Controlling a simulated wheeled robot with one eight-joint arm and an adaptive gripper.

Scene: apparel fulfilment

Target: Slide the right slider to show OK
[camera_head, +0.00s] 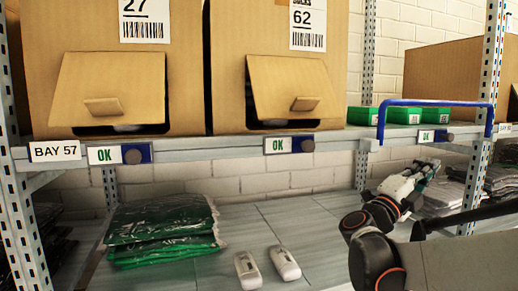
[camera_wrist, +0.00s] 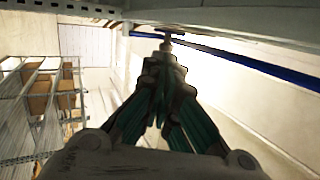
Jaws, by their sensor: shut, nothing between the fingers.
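The right slider (camera_head: 427,136) is a small plate on the shelf's front beam. It shows a green OK on white, with a dark round knob (camera_head: 450,137) at its right end and some blue around it. My gripper (camera_head: 431,163) is below this slider, fingers pointing up towards the beam. In the wrist view my gripper (camera_wrist: 166,57) is shut with fingertips together and nothing held. A small round knob-like piece (camera_wrist: 167,40) shows just beyond the tips; whether they touch it is unclear.
The left slider (camera_head: 103,155) and middle slider (camera_head: 277,146) also show OK. A blue rail (camera_head: 436,102) stands before green boxes (camera_head: 404,115). Two cartons (camera_head: 186,60) stand on the shelf. Below lie green bagged garments (camera_head: 165,235) and two white devices (camera_head: 286,264). A post (camera_head: 485,90) stands right.

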